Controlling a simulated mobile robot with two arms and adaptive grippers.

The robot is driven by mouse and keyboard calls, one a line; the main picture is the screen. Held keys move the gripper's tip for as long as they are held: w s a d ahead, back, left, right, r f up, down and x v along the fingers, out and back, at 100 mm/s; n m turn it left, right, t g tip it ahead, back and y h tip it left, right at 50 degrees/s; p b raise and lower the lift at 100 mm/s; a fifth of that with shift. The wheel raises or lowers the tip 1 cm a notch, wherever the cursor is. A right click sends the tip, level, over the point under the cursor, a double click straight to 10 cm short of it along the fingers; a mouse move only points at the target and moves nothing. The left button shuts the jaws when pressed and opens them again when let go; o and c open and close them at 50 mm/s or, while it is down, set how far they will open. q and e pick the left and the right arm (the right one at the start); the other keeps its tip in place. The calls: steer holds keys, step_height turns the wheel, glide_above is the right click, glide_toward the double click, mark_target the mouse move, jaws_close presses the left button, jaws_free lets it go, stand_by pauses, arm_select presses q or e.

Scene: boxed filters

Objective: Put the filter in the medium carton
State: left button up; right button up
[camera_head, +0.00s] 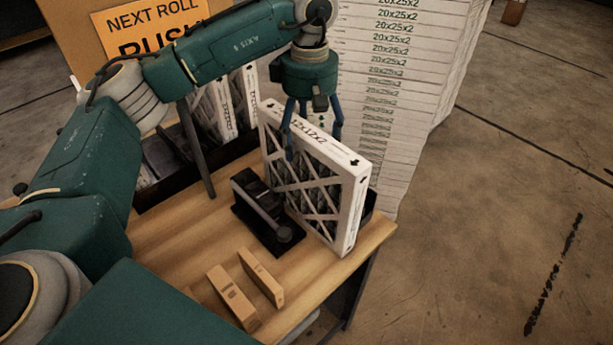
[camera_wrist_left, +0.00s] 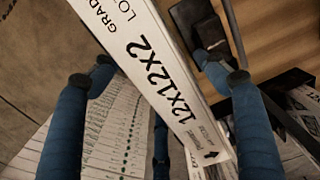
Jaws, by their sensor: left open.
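A white 12x12x2 filter (camera_head: 315,200) with a crisscross front stands upright on the wooden table near its right side. Its printed top edge also shows in the left wrist view (camera_wrist_left: 165,70). My left gripper (camera_head: 312,143) is open above and around that top edge. In the wrist view its blue fingers (camera_wrist_left: 170,80) lie on both sides of the edge, with gaps visible. I cannot tell which thing is the medium carton; a tan cardboard panel (camera_head: 62,25) shows at the upper left. My right gripper is not in view.
A black device (camera_head: 262,215) sits beside the filter. Two small brown boxes (camera_head: 232,297) (camera_head: 262,277) lie near the table's front edge. Filters (camera_head: 215,110) stand in a dark bin behind. A tall stack of 20x25x2 filters (camera_head: 400,90) stands beyond the table (camera_head: 180,245). Floor at right is clear.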

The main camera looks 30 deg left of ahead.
mark_target(307, 181)
arm_select(q)
steer(key=f, duration=0.1)
steer(key=f+p, duration=0.2)
steer(key=f, duration=0.1)
steer(key=shift+s+d, duration=0.35)
steer(key=shift+d, duration=0.05)
steer(key=c, duration=1.7)
steer(key=shift+c, duration=0.2)
